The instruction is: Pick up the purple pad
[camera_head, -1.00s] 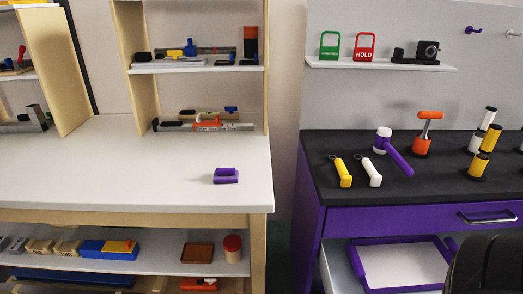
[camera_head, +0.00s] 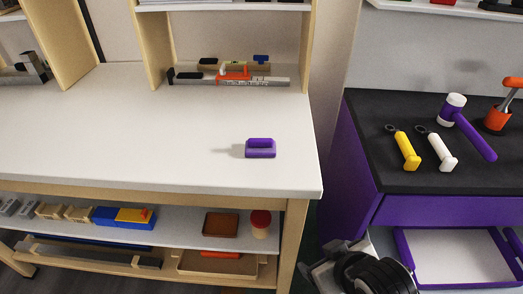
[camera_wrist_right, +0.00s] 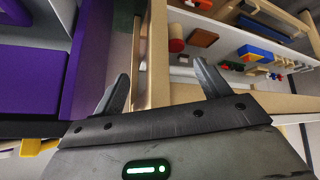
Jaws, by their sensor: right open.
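The purple pad (camera_head: 261,149) is a small block with a raised handle-like top. It lies on the white bench top (camera_head: 110,130), near the right front corner, with clear surface around it. My right gripper (camera_wrist_right: 160,80) is open and empty in the right wrist view, its two dark fingers apart. In the head view, part of my right arm and gripper shows at the bottom, below the bench top and right of its corner, well apart from the pad. The pad is not seen in the right wrist view. My left gripper is not in view.
A lower shelf (camera_head: 180,228) under the bench holds boxes, a brown block and a red-lidded jar (camera_head: 260,224). A purple cabinet (camera_head: 345,175) with a black top, holding a mallet (camera_head: 466,127) and yellow and white tools, stands to the right across a narrow gap. Rulers lie at the bench's back.

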